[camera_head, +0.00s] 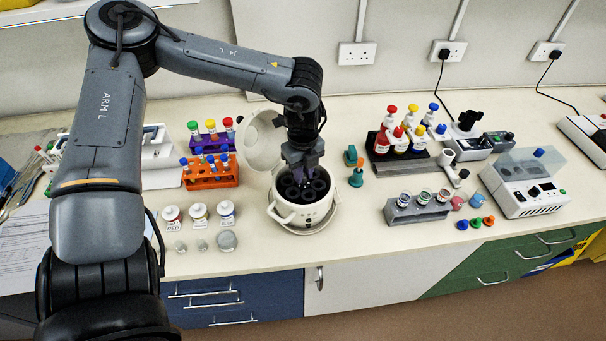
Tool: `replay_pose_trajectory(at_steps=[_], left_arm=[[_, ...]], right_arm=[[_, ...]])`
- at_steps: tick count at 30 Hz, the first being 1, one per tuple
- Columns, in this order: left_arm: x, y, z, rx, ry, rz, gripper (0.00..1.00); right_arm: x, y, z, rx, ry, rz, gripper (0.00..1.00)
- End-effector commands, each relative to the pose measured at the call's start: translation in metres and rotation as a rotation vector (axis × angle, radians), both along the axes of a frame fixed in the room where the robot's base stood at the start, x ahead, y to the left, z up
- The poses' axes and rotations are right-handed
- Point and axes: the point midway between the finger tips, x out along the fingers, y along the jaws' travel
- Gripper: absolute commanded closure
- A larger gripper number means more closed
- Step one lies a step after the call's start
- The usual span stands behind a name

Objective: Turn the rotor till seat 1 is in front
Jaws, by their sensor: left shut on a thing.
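The centrifuge (303,214) is a white round pot-like body in the middle of the bench, with its white lid (262,140) swung open at the back left. Its dark rotor (317,187) shows inside the bowl, with several round seats. My left gripper (298,184) reaches straight down into the bowl and is shut on a part of the rotor. The fingertips and the gripped part are mostly hidden by the gripper and the dark bowl. Seat numbers are too small to read. My right gripper is not in view.
To the right are a grey rack (418,211), a bottle stand (381,165) and a white lidded device (527,190).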

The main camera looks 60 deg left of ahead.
Motion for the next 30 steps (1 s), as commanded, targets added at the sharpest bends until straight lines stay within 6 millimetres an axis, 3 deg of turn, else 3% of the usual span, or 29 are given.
replay_pose_trajectory(at_steps=[18, 30], left_arm=[[0.0, 0.0, -0.001, -0.001, -0.001, 0.57, 1.0], [0.0, 0.0, 0.0, -0.001, -0.001, 0.802, 1.0]], right_arm=[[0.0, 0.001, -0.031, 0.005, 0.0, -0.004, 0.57], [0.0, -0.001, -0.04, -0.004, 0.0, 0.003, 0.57]])
